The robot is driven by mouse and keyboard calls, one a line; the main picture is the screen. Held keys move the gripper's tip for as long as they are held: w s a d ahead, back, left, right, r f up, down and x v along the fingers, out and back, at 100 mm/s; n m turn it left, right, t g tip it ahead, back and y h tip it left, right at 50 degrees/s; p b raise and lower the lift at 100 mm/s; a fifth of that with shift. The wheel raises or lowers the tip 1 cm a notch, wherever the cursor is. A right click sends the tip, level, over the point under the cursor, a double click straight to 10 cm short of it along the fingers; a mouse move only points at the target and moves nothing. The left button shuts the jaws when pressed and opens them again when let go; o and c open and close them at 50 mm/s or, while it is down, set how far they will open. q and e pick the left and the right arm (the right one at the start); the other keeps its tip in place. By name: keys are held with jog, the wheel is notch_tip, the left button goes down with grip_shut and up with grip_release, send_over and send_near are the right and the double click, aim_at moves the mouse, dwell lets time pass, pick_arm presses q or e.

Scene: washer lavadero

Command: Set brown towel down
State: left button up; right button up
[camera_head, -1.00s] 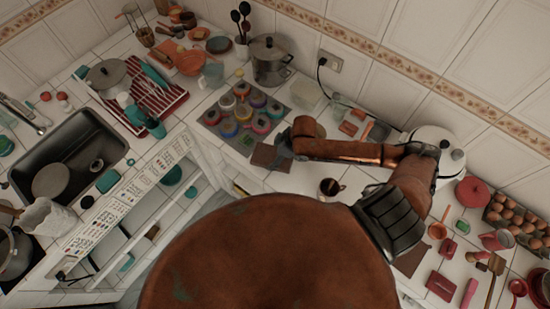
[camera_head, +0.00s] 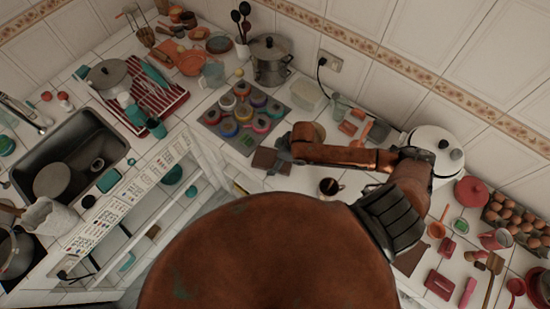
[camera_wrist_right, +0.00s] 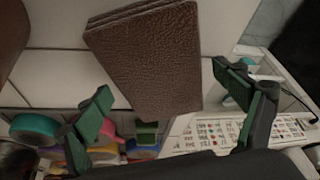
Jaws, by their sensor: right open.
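The brown towel (camera_head: 264,160) lies folded on the white tiled counter, just in front of the tray of colourful round containers. In the right wrist view the towel (camera_wrist_right: 150,60) shows as a flat, folded, textured brown stack. My right gripper (camera_head: 283,152) is at the towel's right side in the head view and covers part of it. In the wrist view its green-padded fingers (camera_wrist_right: 172,100) are spread wide apart, with the towel beyond and between them and nothing held. Whether a finger touches the towel cannot be told. My left gripper is not in view.
A tray of colourful round containers (camera_head: 243,116) sits behind the towel. A cup of dark liquid (camera_head: 329,187) stands to the right of the gripper. A metal pot (camera_head: 270,62) is at the back. Bare counter tiles lie between towel and cup.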

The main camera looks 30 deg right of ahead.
jog(key=v, duration=1.2)
jog(key=shift+r, duration=0.1)
